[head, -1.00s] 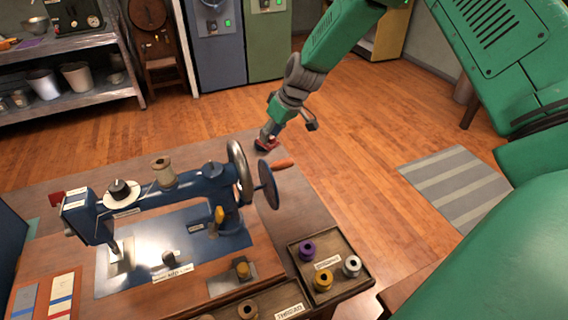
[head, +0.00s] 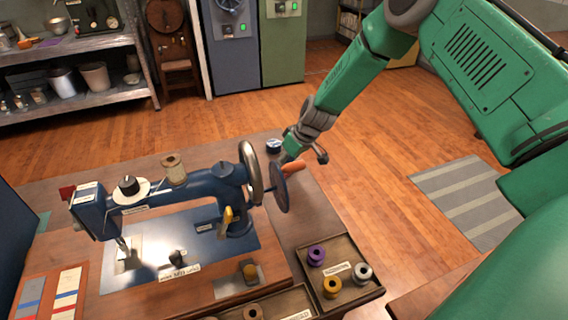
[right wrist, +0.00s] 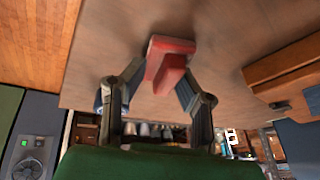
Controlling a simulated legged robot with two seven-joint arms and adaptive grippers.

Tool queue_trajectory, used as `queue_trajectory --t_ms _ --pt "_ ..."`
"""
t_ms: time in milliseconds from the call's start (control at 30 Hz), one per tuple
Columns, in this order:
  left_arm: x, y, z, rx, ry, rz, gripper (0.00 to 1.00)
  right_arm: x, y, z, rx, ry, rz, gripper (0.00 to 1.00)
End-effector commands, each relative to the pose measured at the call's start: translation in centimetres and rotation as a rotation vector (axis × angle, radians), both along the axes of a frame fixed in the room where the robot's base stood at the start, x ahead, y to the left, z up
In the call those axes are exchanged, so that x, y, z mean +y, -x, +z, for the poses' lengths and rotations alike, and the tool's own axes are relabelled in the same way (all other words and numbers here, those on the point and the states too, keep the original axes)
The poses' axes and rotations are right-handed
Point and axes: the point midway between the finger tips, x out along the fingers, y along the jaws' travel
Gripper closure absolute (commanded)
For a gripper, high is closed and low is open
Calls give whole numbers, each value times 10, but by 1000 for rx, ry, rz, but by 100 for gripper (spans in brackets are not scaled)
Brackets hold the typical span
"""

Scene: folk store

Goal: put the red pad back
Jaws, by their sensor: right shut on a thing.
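The red pad (right wrist: 168,62) is between the fingers of my right gripper in the right wrist view, close above the brown table top. My right gripper (head: 287,158) is shut on it, just behind the sewing machine's hand crank in the head view. There the crank disc and the gripper hide the pad. A small dark blue round thing with a light top (head: 273,146) stands on the table just left of the gripper. My left gripper is not in view.
The blue sewing machine (head: 180,200) fills the table's middle; its crank disc (head: 279,187) and orange handle (head: 294,168) are close to my gripper. A small red piece (head: 66,192) shows at its far left. A spool tray (head: 342,246) is at front right.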

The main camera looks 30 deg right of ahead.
Motion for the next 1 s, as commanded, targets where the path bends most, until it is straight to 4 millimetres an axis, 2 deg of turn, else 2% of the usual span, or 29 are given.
queue_trajectory --t_ms 33,67,100,467,567,800,1000 --pt "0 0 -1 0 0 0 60 0 0 -1 0 0 0 67" --pt "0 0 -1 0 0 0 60 0 0 -1 0 0 0 56" --pt "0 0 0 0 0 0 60 0 0 -1 1 0 0 53" --pt "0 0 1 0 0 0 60 0 1 4 0 1 1 53" --pt "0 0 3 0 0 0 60 -3 4 16 -2 0 0 53" --pt "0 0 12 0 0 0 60 -14 23 64 -3 -1 0 53" --pt "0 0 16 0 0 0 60 -23 35 96 -2 0 1 53"
